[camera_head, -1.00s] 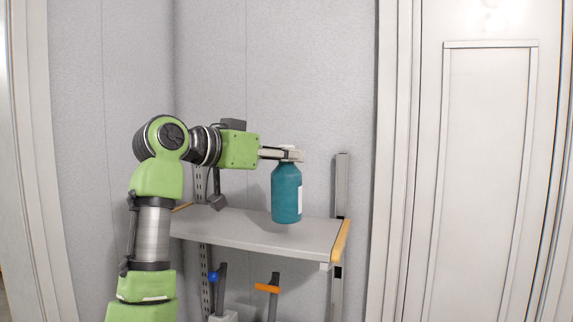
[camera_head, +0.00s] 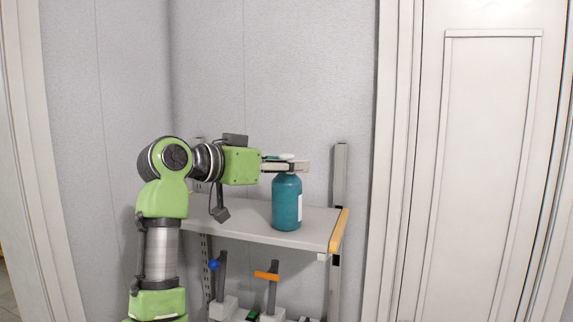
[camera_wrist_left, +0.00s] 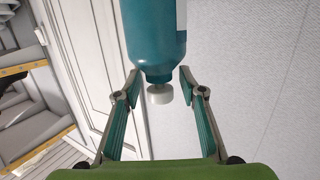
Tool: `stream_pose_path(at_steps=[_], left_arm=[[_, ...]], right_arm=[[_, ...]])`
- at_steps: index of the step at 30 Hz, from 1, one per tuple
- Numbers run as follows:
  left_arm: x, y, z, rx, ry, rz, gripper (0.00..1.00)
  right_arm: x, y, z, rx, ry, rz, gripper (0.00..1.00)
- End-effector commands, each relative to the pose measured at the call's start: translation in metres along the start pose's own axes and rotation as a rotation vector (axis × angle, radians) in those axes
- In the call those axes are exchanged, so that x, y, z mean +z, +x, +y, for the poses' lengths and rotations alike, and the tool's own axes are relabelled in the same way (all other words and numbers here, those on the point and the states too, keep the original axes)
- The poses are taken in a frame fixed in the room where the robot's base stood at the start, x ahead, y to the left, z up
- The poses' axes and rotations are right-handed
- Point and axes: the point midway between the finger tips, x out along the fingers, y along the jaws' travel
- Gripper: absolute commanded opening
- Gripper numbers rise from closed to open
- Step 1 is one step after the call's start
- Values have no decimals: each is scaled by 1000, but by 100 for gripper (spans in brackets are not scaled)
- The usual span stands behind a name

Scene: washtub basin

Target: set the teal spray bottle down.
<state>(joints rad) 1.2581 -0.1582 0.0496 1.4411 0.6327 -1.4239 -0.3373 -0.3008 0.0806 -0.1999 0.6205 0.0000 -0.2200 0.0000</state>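The teal spray bottle (camera_head: 286,205) stands upright on the grey shelf board (camera_head: 245,225), its base appearing to rest on it. Its white cap shows at the top. My left gripper (camera_head: 290,166) reaches in level from the left at the height of the bottle's neck. In the left wrist view the fingers (camera_wrist_left: 160,73) are spread on both sides of the bottle's top. The bottle (camera_wrist_left: 153,35) shows between them, with clear gaps either side of the pale cap. The left gripper is open around the bottle top. My right gripper is not in view.
A metal upright (camera_head: 340,175) rises behind the shelf's right end, which has a wooden edge strip (camera_head: 339,230). Clamp-like tools, one with an orange bar (camera_head: 267,276), stand below the board. A white door (camera_head: 485,170) is at right. The board is bare beside the bottle.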

Motion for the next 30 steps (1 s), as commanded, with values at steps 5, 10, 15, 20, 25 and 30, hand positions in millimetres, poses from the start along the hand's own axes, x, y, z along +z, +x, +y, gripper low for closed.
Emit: stream_pose_path(at_steps=[5, 10, 15, 20, 25, 30], left_arm=[[-2, 0, 0, 0, 0, 1, 37], [1, -12, -1, -2, 2, 2, 37], [3, -44, -1, -4, 4, 5, 37], [2, -78, -1, -5, 4, 4, 37], [0, -106, -1, -3, 3, 2, 37], [-2, -119, 0, 0, 1, 1, 37]], right_arm=[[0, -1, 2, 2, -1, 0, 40], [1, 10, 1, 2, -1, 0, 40], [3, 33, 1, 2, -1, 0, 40], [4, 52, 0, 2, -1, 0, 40], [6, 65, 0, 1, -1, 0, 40], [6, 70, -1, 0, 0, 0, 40]])
